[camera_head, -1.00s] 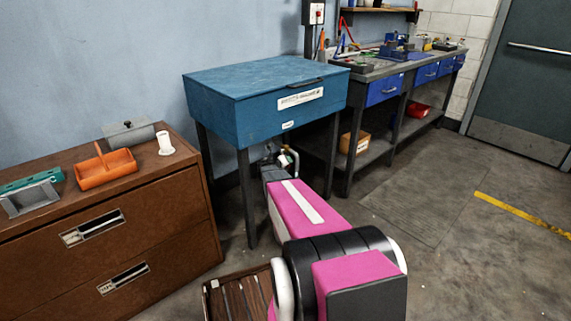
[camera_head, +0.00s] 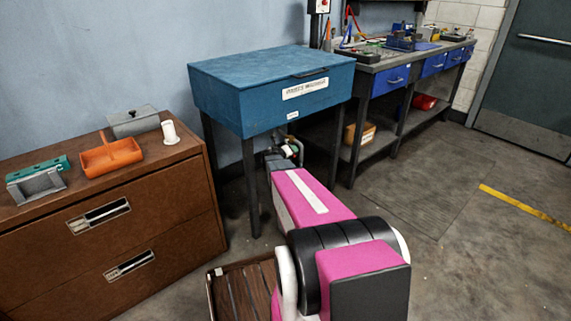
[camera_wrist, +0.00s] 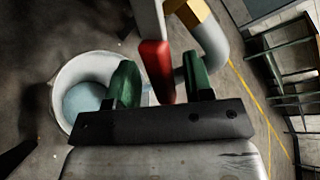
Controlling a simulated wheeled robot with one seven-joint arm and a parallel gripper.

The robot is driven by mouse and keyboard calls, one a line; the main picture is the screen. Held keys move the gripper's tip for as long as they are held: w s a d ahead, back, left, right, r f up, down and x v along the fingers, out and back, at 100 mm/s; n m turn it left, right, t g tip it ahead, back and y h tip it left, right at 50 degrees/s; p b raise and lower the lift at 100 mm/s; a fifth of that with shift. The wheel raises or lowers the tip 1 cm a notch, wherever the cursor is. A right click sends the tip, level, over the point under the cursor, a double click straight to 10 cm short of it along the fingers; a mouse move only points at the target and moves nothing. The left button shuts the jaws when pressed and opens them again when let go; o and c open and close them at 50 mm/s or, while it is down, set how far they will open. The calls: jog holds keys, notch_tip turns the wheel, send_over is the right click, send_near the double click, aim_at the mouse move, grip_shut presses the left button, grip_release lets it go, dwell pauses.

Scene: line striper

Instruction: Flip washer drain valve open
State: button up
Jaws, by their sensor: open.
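The blue parts washer (camera_head: 225,98) stands on dark legs against the wall, with its lid down. Its drain valve is beneath it, small and partly hidden by my arm in the head view. In the wrist view the valve's red lever (camera_wrist: 156,62) hangs down on a pale shank, near a yellow brass part (camera_wrist: 190,13) and a grey pipe (camera_wrist: 211,42). My gripper (camera_wrist: 162,80) is open, its green fingertips on either side of the red lever's end. I cannot tell whether either finger touches it. In the head view my gripper (camera_head: 284,155) is under the washer.
A white bucket (camera_wrist: 62,88) with bluish contents sits on the floor below my gripper. A brown drawer cabinet (camera_head: 160,232) with an orange caddy (camera_head: 112,157) stands left. A grey workbench (camera_head: 368,66) with blue drawers stands right. The floor at right is clear.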

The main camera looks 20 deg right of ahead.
jog(key=shift+f, duration=0.1)
jog(key=shift+w+f+m+t, duration=0.35)
jog(key=shift+m+t, duration=0.15)
jog(key=shift+m, duration=0.3)
jog(key=w+a+f+m+t+h, duration=0.1)
jog(key=w+a+f+m+t, duration=0.2)
jog(key=m, duration=0.4)
jog(key=r+v, duration=0.1)
jog(key=v, duration=0.8)
jog(key=s+r+m+g+y, duration=0.1)
jog(key=s+m+g, duration=0.6)
jog(key=s+m, duration=0.45)
jog(key=s+a+m+g+y, duration=0.4)
jog(key=s+a+m+y, duration=0.3)
jog(key=s+m, duration=0.3)
jog(key=shift+s+a+m, duration=0.3)
jog(key=shift+a+m, duration=0.15)
jog(key=shift+a, duration=0.05)
jog(key=shift+o, duration=0.2)
jog(key=shift+r, duration=0.15)
